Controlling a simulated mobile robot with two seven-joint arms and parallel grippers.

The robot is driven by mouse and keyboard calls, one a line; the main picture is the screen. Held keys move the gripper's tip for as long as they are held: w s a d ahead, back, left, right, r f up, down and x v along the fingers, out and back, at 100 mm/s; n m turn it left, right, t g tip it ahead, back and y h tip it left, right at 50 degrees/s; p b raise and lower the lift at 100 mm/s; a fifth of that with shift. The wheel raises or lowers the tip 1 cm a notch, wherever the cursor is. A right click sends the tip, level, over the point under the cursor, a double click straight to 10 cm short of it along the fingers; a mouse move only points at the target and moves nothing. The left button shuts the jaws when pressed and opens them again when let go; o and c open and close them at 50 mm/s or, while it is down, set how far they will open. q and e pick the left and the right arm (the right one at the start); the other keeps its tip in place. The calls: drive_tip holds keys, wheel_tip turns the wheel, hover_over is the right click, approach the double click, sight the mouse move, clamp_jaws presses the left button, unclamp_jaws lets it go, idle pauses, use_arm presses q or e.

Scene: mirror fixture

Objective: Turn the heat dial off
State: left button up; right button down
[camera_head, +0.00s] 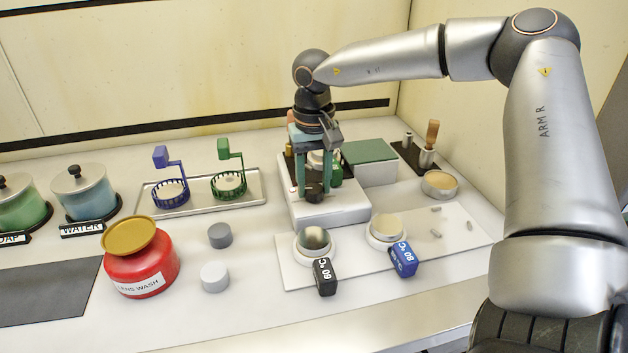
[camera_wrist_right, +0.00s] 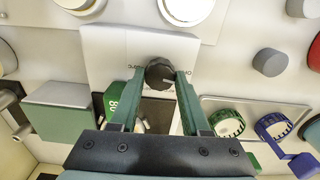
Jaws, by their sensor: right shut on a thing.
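The heat dial (camera_head: 314,192) is a small black knob on the front of a white heater unit (camera_head: 325,213). It also shows in the right wrist view (camera_wrist_right: 160,72), with a pale pointer line on its face. My right gripper (camera_head: 313,186), with green fingers, reaches down from above and is shut on the dial, one finger on each side. Printed words by the dial are partly covered by the fingers. My left gripper is not in view.
A green tag (camera_wrist_right: 112,97) hangs close to the fingers. A green-topped box (camera_head: 370,152) stands right of the heater. Two round pieces with a black tag (camera_head: 325,277) and a blue tag (camera_head: 403,259) sit on a white plate (camera_head: 455,235) in front.

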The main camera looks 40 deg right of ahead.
sight(314, 188)
drive_tip(key=shift+n, duration=0.9)
drive_tip(key=shift+c, duration=1.9)
unclamp_jaws()
wheel_tip(314, 188, up, 13)
drive_tip(key=p, duration=0.1)
drive_tip(key=shift+f, duration=0.2)
